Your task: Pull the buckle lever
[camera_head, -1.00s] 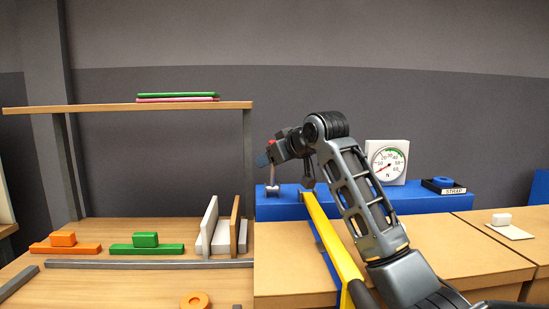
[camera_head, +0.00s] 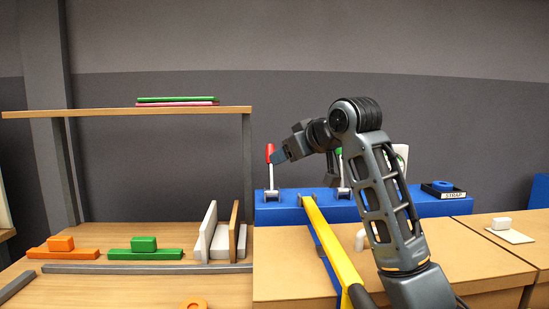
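A lever with a red handle (camera_head: 270,153) stands upright on a pale bracket at the left end of the blue bench block (camera_head: 290,214). A second lever with a green handle (camera_head: 339,152) stands farther right, partly hidden by my arm. No label shows which one is the buckle lever. My gripper (camera_head: 279,157) is right beside the red handle, at its right side. I cannot tell whether it touches the handle or whether its fingers are open.
A yellow bar (camera_head: 332,245) runs from the blue block toward me. A black tray marked STRAP (camera_head: 452,194) sits at right. A wooden shelf (camera_head: 120,111) stands at left, with orange and green blocks below.

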